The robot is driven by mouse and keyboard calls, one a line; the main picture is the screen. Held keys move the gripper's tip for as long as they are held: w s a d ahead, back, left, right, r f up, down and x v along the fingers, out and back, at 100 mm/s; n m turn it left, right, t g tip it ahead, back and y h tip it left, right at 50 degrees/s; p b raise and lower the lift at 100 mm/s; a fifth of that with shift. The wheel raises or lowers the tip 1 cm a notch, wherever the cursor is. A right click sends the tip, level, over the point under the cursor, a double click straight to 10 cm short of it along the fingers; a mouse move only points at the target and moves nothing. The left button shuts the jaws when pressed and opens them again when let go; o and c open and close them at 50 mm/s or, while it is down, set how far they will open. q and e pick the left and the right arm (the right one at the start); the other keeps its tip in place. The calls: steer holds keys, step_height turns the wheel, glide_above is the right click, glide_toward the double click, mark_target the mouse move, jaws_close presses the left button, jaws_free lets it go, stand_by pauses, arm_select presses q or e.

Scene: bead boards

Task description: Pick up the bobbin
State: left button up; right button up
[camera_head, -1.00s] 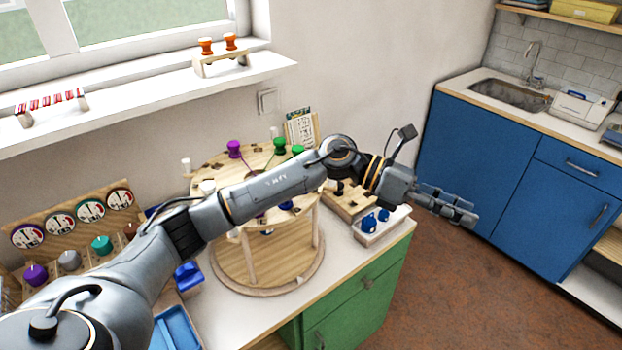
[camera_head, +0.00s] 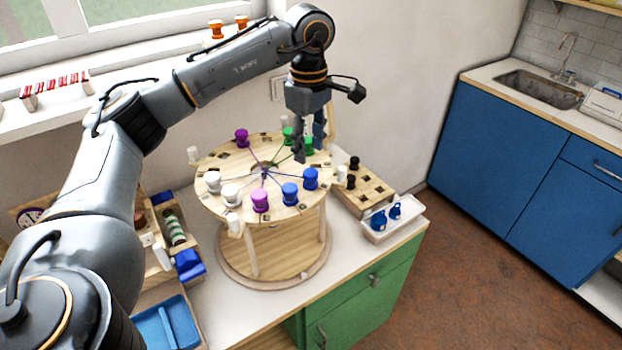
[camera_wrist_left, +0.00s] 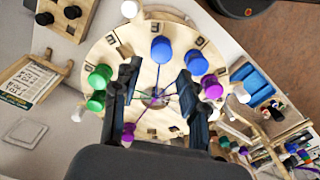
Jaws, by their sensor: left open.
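Several bobbins stand around the rim of a round wooden board (camera_head: 222,160), with threads running to its middle. They include blue ones (camera_head: 310,178) (camera_head: 290,193), purple ones (camera_head: 260,200) (camera_head: 241,136), white ones (camera_head: 231,193) (camera_head: 213,181) and green ones (camera_head: 288,133) (camera_head: 308,145). The frames do not single out one bobbin. My left gripper (camera_head: 306,150) points down over the board's far right part, close to the green bobbins. In the left wrist view its fingers (camera_wrist_left: 153,88) are apart and empty, with a blue bobbin (camera_wrist_left: 162,48) beyond them. My right gripper is not in view.
A wooden block with holes and black pegs (camera_head: 361,189) and a white tray with blue items (camera_head: 392,222) stand right of the board. Blue trays (camera_head: 165,325) lie at the lower left. The window shelf (camera_head: 110,104) runs behind. The floor at right is clear.

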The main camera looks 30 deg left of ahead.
mark_target(311, 172)
arm_select(q)
steer(key=shift+f, duration=0.9)
steer(key=shift+s+d+f+p, duration=0.1)
steer(key=shift+f+p, duration=0.45)
steer(key=shift+p, duration=0.1)
step_height(311, 172, down, 4)
steer(key=shift+r+p, duration=0.15)
steer(key=shift+p, duration=0.65)
steer(key=shift+f, duration=0.35)
steer(key=shift+d, duration=0.1)
steer(key=shift+c, duration=0.5)
jaws_close()
